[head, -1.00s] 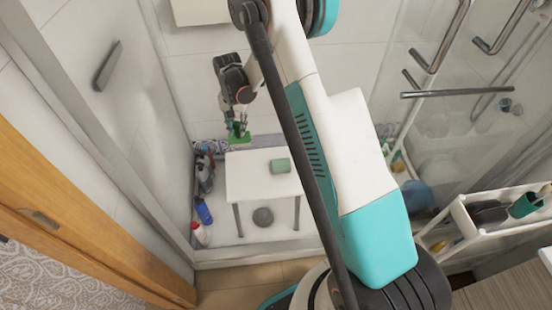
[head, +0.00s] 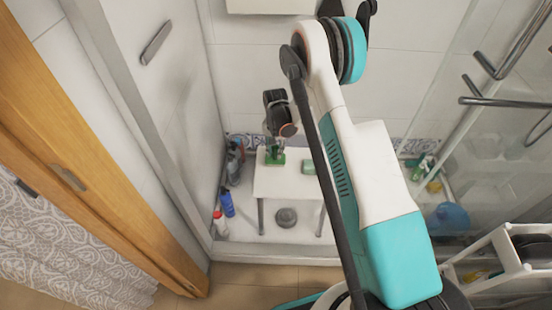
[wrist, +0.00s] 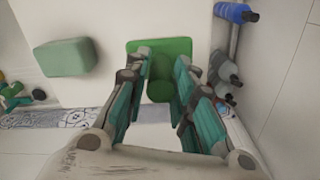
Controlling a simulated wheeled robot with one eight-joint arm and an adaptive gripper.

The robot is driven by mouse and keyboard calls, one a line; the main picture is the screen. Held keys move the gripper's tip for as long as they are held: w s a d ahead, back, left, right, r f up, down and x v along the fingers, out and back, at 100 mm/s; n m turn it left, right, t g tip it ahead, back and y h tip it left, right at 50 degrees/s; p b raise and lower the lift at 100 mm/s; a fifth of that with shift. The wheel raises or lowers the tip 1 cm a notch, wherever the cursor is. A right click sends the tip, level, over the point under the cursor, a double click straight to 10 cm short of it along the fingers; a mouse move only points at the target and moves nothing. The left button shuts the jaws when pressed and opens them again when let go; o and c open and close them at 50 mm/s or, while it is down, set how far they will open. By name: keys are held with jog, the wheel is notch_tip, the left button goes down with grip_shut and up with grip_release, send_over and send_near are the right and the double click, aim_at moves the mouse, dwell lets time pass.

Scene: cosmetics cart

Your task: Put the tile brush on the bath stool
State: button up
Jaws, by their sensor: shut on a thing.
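The green tile brush (head: 275,158) is held in my gripper (head: 275,150) over the back left part of the white bath stool (head: 285,186). In the wrist view the brush (wrist: 168,47) shows its flat green head and round handle between the two fingers of my gripper (wrist: 160,85). The stool top (wrist: 110,20) lies behind the brush there. I cannot tell whether the brush touches the stool top.
A pale green block (head: 308,167) sits on the stool, apart from the brush; it also shows in the wrist view (wrist: 66,57). Bottles, including a blue one (head: 227,204), stand left of the stool. A grey round thing (head: 286,217) lies under it. The stool's front is clear.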

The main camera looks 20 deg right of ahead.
aim_at(275, 156)
jog(key=shift+f+b, duration=0.75)
jog(key=shift+f, duration=1.35)
jog(key=shift+f, duration=0.15)
jog(key=o, duration=0.9)
jog(key=shift+o, duration=0.2)
